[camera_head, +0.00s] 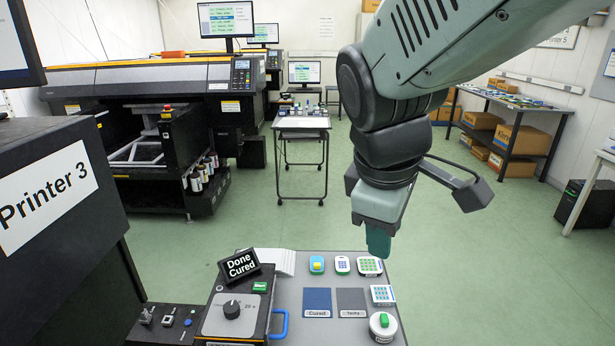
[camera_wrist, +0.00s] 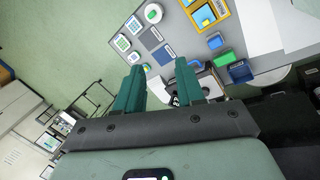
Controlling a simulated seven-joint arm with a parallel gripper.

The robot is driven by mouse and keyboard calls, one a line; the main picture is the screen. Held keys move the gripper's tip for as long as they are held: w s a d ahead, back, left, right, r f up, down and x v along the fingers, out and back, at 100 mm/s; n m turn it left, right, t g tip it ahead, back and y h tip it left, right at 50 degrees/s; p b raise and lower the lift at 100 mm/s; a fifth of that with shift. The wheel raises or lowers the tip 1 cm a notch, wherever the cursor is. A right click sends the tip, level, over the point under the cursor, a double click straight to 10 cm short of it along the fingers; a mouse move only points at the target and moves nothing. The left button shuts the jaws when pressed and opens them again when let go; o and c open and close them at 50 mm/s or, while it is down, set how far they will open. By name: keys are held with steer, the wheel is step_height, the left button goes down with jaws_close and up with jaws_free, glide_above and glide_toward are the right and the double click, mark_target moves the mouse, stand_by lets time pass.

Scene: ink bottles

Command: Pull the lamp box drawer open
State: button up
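The lamp box (camera_head: 235,312) is a dark box with a pale top, a black knob and a green button, at the bottom centre of the head view. A blue loop handle (camera_head: 279,325) sticks out of its right side; I take it to be the drawer's handle. The drawer looks shut, though its front is mostly hidden. My gripper (camera_head: 378,245) hangs above the right part of the grey bench, up and right of the handle and apart from it. In the wrist view its two green fingers (camera_wrist: 160,78) are spread with nothing clearly held between them.
A "Done Cured" sign (camera_head: 239,264) stands at the box's back. Blue and dark mats (camera_head: 317,299), small colored blocks and a round white pot (camera_head: 383,326) lie on the grey bench (camera_head: 291,290). Printer 3 (camera_head: 60,220) stands left. The bench right of the handle is partly clear.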

steer(key=w+a+f+n, duration=0.2)
steer(key=w+f+n, duration=0.3)
steer(key=w+n, duration=0.1)
steer(key=n+g+y, duration=0.3)
steer(key=n+y, duration=0.1)
steer(key=n, duration=1.4)
glide_toward(286, 320)
steer(key=f, duration=0.2)
steer(key=a+f, duration=0.1)
steer(key=f, duration=0.4)
steer(key=shift+a+f, duration=0.25)
steer(key=shift+f, duration=0.05)
steer(key=shift+c, duration=0.3)
jaws_close()
